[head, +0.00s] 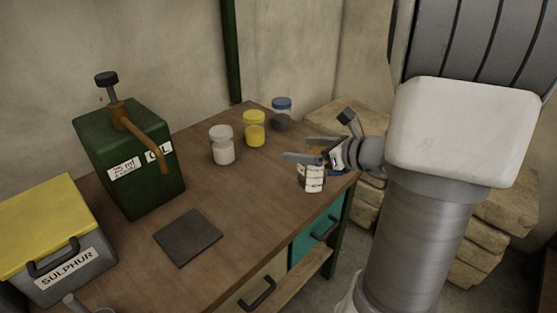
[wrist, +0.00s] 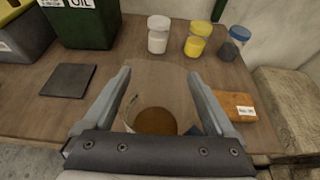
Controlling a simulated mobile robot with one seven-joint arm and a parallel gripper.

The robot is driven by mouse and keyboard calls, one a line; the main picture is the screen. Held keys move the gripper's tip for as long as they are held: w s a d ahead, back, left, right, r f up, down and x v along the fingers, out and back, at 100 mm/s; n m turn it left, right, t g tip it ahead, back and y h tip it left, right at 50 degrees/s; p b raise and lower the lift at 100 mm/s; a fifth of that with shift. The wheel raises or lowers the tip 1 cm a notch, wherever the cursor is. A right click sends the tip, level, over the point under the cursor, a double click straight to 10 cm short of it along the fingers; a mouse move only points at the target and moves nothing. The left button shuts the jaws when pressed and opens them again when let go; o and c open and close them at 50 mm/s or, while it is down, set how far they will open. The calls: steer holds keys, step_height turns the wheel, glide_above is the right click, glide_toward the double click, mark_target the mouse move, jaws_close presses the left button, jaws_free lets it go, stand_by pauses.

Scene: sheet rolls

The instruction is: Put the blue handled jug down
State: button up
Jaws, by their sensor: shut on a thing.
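My gripper (head: 300,158) is over the right front part of the wooden table, with its fingers closed around a clear vessel (head: 311,181) with pale markings and brown contents. In the wrist view my gripper (wrist: 160,88) has one finger on each side of this see-through vessel (wrist: 158,82), and the brown contents (wrist: 155,122) show low inside it.
An orange-brown labelled block (wrist: 237,106) lies close to the right finger. White-lidded (head: 222,145), yellow (head: 254,130) and blue-lidded (head: 282,113) jars stand behind. A dark square plate (head: 188,237), green oil can (head: 135,165) and sulphur box (head: 55,245) are left. The table middle is clear.

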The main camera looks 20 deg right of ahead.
steer(key=shift+w+a+f+b, duration=0.75)
steer(key=shift+w+a+f, duration=0.35)
steer(key=shift+w+f, duration=0.6)
steer(key=shift+w+a+f+b, duration=0.8)
steer(key=shift+w+a+f, duration=0.45)
steer(key=shift+f, duration=0.7)
steer(key=shift+w+a+f+b, duration=0.75)
steer(key=shift+w+a+f, duration=0.25)
steer(key=shift+w+f, duration=0.75)
steer(key=shift+s+f, duration=0.1)
steer(key=shift+f, duration=0.05)
steer(key=shift+f, duration=0.15)
steer(key=o, duration=1.1)
steer(key=shift+o, duration=0.2)
